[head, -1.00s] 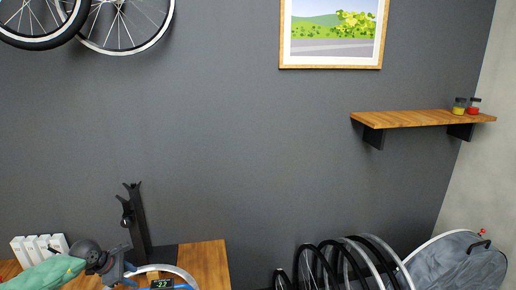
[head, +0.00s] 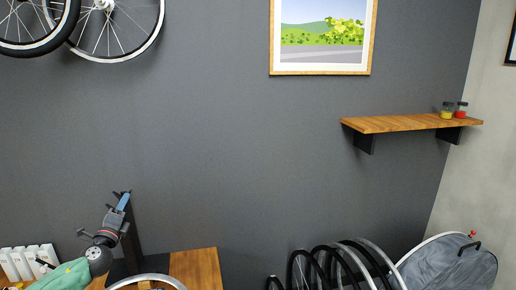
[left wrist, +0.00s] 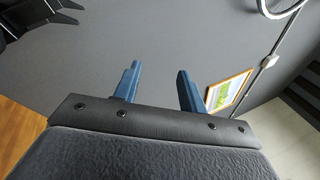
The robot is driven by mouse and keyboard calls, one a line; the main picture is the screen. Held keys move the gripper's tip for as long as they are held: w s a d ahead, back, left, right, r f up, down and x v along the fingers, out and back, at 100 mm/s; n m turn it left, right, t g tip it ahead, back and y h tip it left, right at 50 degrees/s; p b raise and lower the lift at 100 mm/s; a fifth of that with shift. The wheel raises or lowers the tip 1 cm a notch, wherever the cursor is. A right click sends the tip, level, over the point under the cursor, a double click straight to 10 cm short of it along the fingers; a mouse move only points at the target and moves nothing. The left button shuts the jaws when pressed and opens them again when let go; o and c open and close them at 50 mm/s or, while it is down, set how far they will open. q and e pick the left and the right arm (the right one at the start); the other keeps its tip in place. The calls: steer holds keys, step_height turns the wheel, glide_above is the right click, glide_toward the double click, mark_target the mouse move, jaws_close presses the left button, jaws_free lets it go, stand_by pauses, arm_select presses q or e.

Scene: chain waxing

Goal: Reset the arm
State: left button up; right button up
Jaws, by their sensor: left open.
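My left gripper (head: 124,202) rises from the lower left in the head view, its blue fingers pointing up in front of a black upright stand (head: 133,246). In the left wrist view its two blue fingers (left wrist: 158,88) are apart with nothing between them, so it is open and empty. The stand's lower part is partly hidden behind my left arm. My right gripper is in neither current view.
A wooden bench top (head: 196,268) with a wheel rim (head: 146,277) on it is at the lower left, beside white upright holders (head: 28,263). Several wheels (head: 330,268) stand at the lower right. A wooden shelf (head: 410,123) holds two small jars.

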arm_select(q)
steer(key=s+d+f+n+g+y, duration=0.35)
steer(key=s+f+n+g, duration=0.3)
steer(key=f+n, duration=0.35)
steer(key=s+d+f+n+g+y, duration=0.35)
steer(key=s+f+n+g, duration=0.35)
steer(key=f, duration=0.5)
steer(key=s+d+f+n+g+h, duration=0.1)
steer(key=s+d+f+g+h, duration=0.1)
steer(key=s+d+f, duration=0.5)
steer(key=s+d+f+n+g+h, duration=0.2)
steer(key=s+d+f, duration=0.4)
steer(key=s, duration=1.1)
steer(key=s+d+f+n+g+h, duration=0.1)
steer(key=s+d+f+g+h, duration=0.1)
steer(key=s+d+f, duration=0.5)
steer(key=s+f+h, duration=0.1)
steer(key=s, duration=0.4)
steer(key=shift+d+f+n+h, duration=0.15)
steer(key=shift+d+n+h, duration=0.15)
steer(key=shift+h, duration=0.1)
steer(key=shift+g, duration=0.25)
